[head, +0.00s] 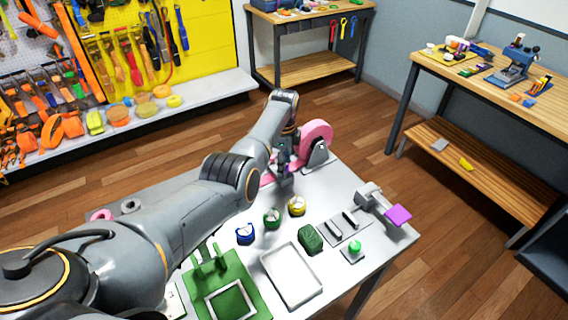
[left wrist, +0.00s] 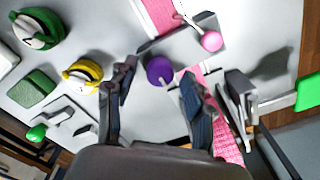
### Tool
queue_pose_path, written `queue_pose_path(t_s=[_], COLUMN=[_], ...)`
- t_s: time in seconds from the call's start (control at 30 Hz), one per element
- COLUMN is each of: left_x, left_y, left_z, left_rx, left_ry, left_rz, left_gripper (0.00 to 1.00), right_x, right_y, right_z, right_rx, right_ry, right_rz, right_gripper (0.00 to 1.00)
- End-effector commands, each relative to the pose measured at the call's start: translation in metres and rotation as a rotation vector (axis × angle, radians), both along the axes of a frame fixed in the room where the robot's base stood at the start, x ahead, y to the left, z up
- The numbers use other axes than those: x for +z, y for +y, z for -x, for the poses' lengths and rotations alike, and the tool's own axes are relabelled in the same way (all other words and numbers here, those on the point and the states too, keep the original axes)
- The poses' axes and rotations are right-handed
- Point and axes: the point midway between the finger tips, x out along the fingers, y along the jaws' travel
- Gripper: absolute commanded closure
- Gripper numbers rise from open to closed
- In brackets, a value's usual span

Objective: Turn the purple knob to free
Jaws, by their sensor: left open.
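The purple knob (left wrist: 160,70) shows in the left wrist view as a round cap with a small pale mark at its lower edge. It lies between the two dark fingertips of my left gripper (left wrist: 157,75), with a gap on each side. The gripper is open and does not visibly touch it. In the head view my left gripper (head: 285,178) points down over the table in front of the pink strap reel, and I cannot make out the knob there. My right gripper is not in view.
Near the knob are a pink strap (left wrist: 160,14), a lever with a pink ball end (left wrist: 211,42) and a grey bracket (left wrist: 238,92). Blue (head: 245,234), green (head: 271,219) and yellow (head: 297,206) dials stand in front. A white tray (head: 268,262) lies nearer.

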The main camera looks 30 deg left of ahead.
Motion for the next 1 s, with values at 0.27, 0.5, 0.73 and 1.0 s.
queue_pose_path(t_s=[0.27, 0.5, 0.73, 1.0], left_x=[-0.0034, -0.0033, -0.0033, -0.0027], left_y=[0.0004, 0.0004, 0.0003, 0.0004], left_z=[-0.0001, 0.0, 0.0001, 0.0001], left_rx=[0.001, 0.001, 0.003, 0.074], left_ry=[-0.001, 0.0, 0.0, 0.0], left_rz=[0.0, 0.0, 0.0, 0.0], left_gripper=[0.48, 0.84, 1.0, 1.0], right_x=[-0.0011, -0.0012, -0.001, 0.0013], right_y=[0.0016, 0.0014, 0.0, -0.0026], right_z=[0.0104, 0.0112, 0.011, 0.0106], right_rx=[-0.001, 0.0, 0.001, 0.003], right_ry=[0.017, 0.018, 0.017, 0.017], right_rz=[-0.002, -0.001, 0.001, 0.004], right_gripper=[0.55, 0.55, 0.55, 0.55])
